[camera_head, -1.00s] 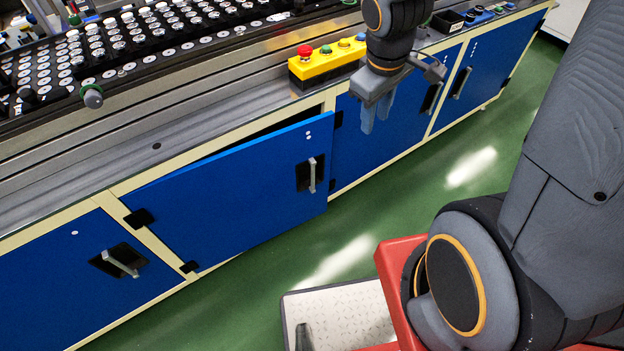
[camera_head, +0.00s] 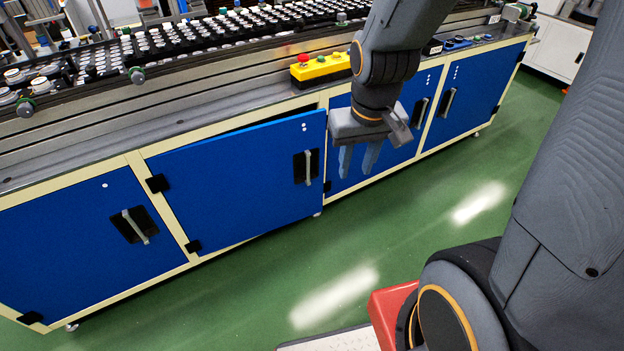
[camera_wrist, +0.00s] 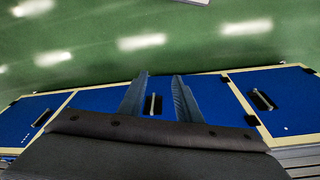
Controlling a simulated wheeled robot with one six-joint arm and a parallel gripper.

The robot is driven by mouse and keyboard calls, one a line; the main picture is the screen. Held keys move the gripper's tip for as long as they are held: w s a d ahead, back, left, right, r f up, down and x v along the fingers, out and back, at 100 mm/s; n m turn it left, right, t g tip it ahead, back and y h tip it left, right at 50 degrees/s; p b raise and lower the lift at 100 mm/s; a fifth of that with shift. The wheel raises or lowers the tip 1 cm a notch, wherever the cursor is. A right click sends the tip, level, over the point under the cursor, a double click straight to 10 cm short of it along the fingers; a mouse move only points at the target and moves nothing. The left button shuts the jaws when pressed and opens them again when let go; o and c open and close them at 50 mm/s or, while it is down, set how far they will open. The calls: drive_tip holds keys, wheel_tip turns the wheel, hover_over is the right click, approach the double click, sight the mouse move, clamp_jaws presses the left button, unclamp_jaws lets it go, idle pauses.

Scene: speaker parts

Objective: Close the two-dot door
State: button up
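The two-dot door (camera_head: 235,180) is a blue cabinet panel with two white dots near its top right corner. It stands ajar in the head view, its right side swung out from the frame and its black hinges on the left. Its upright grey handle (camera_head: 307,166) is near the right edge. My gripper (camera_head: 358,172) hangs to the right of that handle, in front of the neighbouring blue door. Its fingers are apart and nothing shows between them.
The one-dot door (camera_head: 80,240) at left and two blue doors at right, such as the far right one (camera_head: 470,95), look closed. A yellow button box (camera_head: 322,70) stands on the bench edge above. The green floor (camera_head: 400,240) before the doors is clear.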

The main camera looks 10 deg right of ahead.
drive_tip(key=w+d+f+n+t+y+b, duration=0.15)
drive_tip(key=w+f+t+b, duration=0.25)
drive_tip(key=w+f+b, duration=0.7)
drive_tip(key=w+d+f+n+t+b, duration=0.1)
drive_tip(key=w+d+f+t+b, duration=0.45)
drive_tip(key=w+f, duration=1.05)
drive_tip(key=n+t+y+b, duration=0.1)
drive_tip(key=t+y+b, duration=0.15)
drive_tip(key=b, duration=0.75)
approach(309, 170)
wheel_tip(309, 170, up, 6)
drive_tip(key=w+d+g, duration=0.1)
wheel_tip(309, 170, down, 9)
drive_tip(key=w+n+t+y+b, duration=0.1)
drive_tip(key=w+t+y+b, duration=0.15)
drive_tip(key=b, duration=0.55)
drive_tip(key=shift+t+y, duration=0.35)
drive_tip(key=shift+y, duration=0.2)
drive_tip(key=shift+a+b+x, duration=0.15)
drive_tip(key=shift+b+x, duration=0.15)
drive_tip(key=shift+x, duration=1.55)
drive_tip(key=shift+a+b+x, duration=0.1)
drive_tip(key=shift+b+x, duration=0.15)
drive_tip(key=shift+x, duration=1.65)
drive_tip(key=shift+s+r, duration=0.1)
drive_tip(key=shift+s, duration=0.05)
drive_tip(key=shift+c, duration=0.3)
clamp_jaws()
